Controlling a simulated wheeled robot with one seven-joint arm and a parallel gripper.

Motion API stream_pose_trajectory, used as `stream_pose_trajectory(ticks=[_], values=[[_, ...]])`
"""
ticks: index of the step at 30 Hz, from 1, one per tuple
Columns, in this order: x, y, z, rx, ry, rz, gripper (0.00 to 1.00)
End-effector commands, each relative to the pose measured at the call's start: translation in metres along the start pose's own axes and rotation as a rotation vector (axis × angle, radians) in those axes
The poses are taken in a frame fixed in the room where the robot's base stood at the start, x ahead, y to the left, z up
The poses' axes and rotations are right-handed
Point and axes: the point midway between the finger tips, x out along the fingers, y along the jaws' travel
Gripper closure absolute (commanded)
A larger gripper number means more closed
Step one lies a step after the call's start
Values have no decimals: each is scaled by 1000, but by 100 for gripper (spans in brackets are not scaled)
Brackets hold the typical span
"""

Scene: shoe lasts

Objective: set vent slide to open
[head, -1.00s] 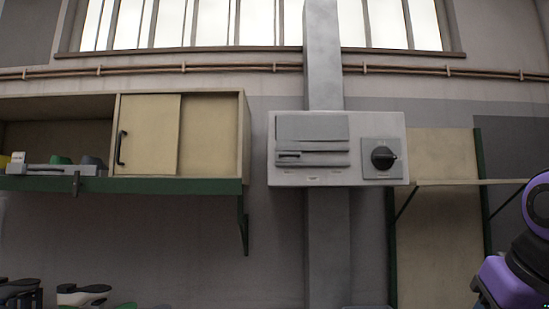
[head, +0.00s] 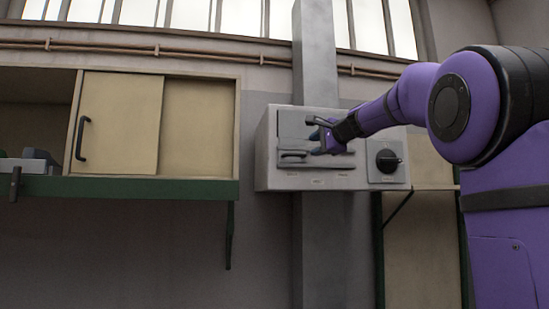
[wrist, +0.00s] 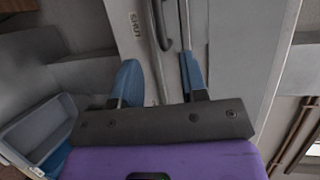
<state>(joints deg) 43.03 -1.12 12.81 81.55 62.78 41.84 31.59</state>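The vent slide is on the pale grey box (head: 264,150) fixed to the column. Its small handle (head: 292,155) sits at the left end of the slot in the head view. In the wrist view the grey handle (wrist: 164,22) shows at the top, beside a label (wrist: 137,23) that reads SHUT. My gripper (head: 322,138) is in front of the box, a little right of the handle. In the wrist view its two blue fingers (wrist: 162,78) are open and apart, with nothing gripped. Whether the fingertips touch the box cannot be told.
A black rotary knob (head: 388,160) is on the box's right side. A cupboard with a sliding door (head: 120,125) and a green-edged shelf (head: 130,189) are on the left. A grey bin (wrist: 40,130) shows low left in the wrist view.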

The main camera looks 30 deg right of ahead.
Motion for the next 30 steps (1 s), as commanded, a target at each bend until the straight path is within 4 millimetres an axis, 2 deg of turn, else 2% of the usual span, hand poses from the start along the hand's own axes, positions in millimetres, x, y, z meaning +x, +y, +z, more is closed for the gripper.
stream_pose_trajectory(ticks=[5, 18, 24, 30], values=[[18, 0, 0, 3, -3, 0, 60], [90, 0, 0, -1, -1, 1, 60], [104, 0, 1, -1, -2, 0, 60], [106, 0, 1, 0, 0, 0, 60]])
